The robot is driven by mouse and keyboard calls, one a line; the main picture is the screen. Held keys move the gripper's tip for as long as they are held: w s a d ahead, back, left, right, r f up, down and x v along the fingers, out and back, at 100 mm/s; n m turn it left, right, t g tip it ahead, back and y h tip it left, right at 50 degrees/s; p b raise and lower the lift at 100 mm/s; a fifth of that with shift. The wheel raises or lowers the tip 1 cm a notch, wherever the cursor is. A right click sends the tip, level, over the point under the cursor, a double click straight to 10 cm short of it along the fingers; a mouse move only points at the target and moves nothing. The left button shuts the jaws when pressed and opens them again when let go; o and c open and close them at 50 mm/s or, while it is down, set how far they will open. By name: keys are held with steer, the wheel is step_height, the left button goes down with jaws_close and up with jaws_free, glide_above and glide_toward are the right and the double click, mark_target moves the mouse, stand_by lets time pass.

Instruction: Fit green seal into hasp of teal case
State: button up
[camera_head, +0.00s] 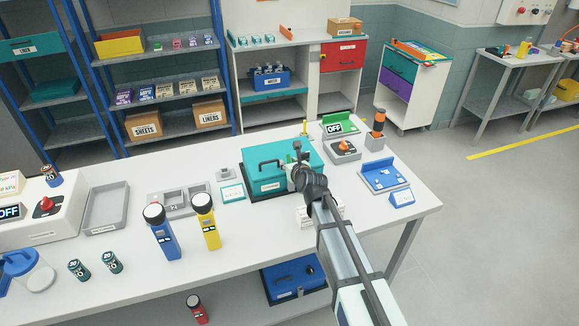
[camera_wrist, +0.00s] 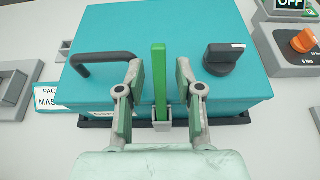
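The teal case (camera_head: 265,160) stands on the white table and fills most of the wrist view (camera_wrist: 215,28). It has a black handle (camera_wrist: 100,58) on the left and a black knob (camera_wrist: 222,58) on the right of its lid. The green seal (camera_wrist: 160,75) is a slim bar, upright in the wrist view, with its lower end at the grey hasp (camera_wrist: 162,126) on the case's front. I cannot tell how deep it sits. My gripper (camera_wrist: 160,78) has one finger on each side of the seal, with visible gaps. It also shows in the head view (camera_head: 297,172).
Right of the case stand a green OFF unit (camera_head: 340,127), a grey unit with an orange knob (camera_head: 343,150) and a blue tray (camera_head: 383,176). A yellow torch (camera_head: 205,220) and a blue torch (camera_head: 162,235) stand at left front.

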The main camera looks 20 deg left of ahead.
jaws_close()
steer(key=shift+r, duration=0.1)
step_height(320, 180, up, 18)
steer(key=r+b, duration=0.1)
steer(key=b, duration=0.4)
steer(key=t+y+b, duration=0.3)
steer(key=t+b, duration=0.1)
steer(key=b, duration=0.8)
glide_above(289, 161)
steer(key=v, duration=0.2)
step_height(289, 161, down, 12)
steer(key=shift+d+r, duration=0.2)
steer(key=shift+r, duration=0.05)
steer(key=shift+s, duration=0.1)
